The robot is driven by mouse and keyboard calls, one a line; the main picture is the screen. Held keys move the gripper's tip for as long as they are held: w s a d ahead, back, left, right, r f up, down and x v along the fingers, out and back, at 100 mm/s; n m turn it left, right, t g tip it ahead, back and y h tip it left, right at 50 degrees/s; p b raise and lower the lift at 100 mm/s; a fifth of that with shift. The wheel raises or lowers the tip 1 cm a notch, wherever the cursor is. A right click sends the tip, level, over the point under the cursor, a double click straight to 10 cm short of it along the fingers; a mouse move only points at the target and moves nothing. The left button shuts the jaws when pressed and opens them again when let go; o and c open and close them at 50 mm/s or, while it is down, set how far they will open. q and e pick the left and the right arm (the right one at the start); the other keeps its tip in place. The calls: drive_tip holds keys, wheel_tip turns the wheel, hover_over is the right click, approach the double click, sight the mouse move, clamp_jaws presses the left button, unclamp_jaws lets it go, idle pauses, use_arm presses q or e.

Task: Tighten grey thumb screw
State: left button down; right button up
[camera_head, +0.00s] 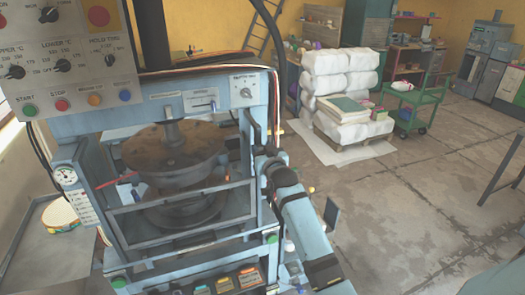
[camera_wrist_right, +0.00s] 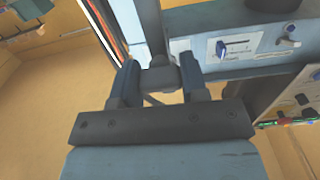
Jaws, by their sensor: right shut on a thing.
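My right gripper (camera_head: 270,155) is at the right side of the blue plate press (camera_head: 165,100), with its arm rising from the lower right. In the right wrist view the two dark fingers of this gripper (camera_wrist_right: 159,66) are closed on the sides of a small grey block-like part, which I take to be the grey thumb screw (camera_wrist_right: 158,76). Its lower part is hidden behind the gripper body. In the head view the screw cannot be made out behind the gripper and cables. My left gripper is not in view.
A control panel (camera_head: 70,52) with knobs and buttons hangs at the upper left. Round press plates (camera_head: 170,147) sit inside the frame. Cables (camera_head: 268,25) run down close to my right gripper. White stacked bags (camera_head: 340,75) and a green cart (camera_head: 413,100) stand behind; the floor at right is mostly clear.

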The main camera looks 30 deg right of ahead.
drive_tip(key=o, duration=0.7)
drive_tip(key=shift+c, duration=0.2)
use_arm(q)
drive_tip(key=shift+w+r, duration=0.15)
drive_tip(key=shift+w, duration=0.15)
use_arm(e)
drive_tip(key=shift+o, duration=1.3)
use_arm(q)
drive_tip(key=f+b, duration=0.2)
drive_tip(key=b, duration=0.1)
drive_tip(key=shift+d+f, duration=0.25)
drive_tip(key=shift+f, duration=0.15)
use_arm(e)
drive_tip(key=v, duration=1.3)
drive_tip(key=shift+s, duration=0.4)
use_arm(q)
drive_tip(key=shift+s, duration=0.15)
